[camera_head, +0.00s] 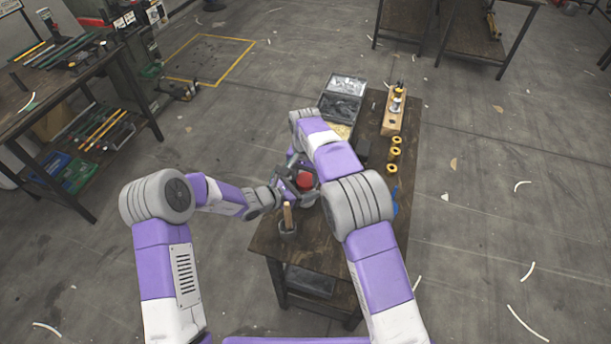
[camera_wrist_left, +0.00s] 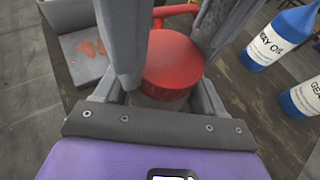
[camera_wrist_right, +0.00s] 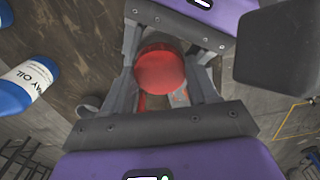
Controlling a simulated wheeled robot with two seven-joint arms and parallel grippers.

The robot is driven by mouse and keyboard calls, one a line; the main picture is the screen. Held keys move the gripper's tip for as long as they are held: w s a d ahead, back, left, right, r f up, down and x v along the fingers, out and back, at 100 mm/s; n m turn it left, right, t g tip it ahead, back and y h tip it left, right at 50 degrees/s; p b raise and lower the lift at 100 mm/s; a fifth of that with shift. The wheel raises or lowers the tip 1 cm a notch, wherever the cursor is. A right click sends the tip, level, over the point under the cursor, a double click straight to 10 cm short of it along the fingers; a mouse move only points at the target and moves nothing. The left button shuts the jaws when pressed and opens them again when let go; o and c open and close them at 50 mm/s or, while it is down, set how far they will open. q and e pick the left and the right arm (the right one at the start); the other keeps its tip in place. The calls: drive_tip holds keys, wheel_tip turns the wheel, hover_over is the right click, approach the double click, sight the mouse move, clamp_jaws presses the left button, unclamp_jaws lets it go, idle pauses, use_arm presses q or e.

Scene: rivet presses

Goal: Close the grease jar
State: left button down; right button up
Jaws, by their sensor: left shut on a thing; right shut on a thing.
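The red lid (camera_head: 305,181) sits over the grease jar on the wooden table, between my two grippers. In the left wrist view the lid (camera_wrist_left: 172,62) is above the pale jar body (camera_wrist_left: 155,102), which shows only as a strip. My left gripper (camera_head: 290,187) comes in from the left and is shut on the jar body. My right gripper (camera_wrist_right: 165,75) reaches in from above, its fingers on both sides of the lid (camera_wrist_right: 160,68), shut on it. Whether the lid is fully seated on the jar is hidden.
A cup with a wooden handle (camera_head: 288,222) stands at the near left of the table (camera_head: 325,255). Blue oil bottles (camera_wrist_left: 280,38) stand close to the jar. Yellow spools (camera_head: 395,152), a wooden rack (camera_head: 394,112) and an open metal box (camera_head: 341,105) lie farther back.

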drive_tip(key=o, duration=1.1)
drive_tip(key=shift+o, duration=0.3)
drive_tip(key=shift+a, duration=0.1)
use_arm(q)
drive_tip(key=shift+d, duration=0.15)
drive_tip(key=shift+s, duration=0.1)
use_arm(e)
drive_tip(key=shift+a+r, duration=0.1)
drive_tip(key=shift+r, duration=2.2)
drive_tip(key=shift+d, duration=0.2)
drive_tip(key=shift+c, duration=0.4)
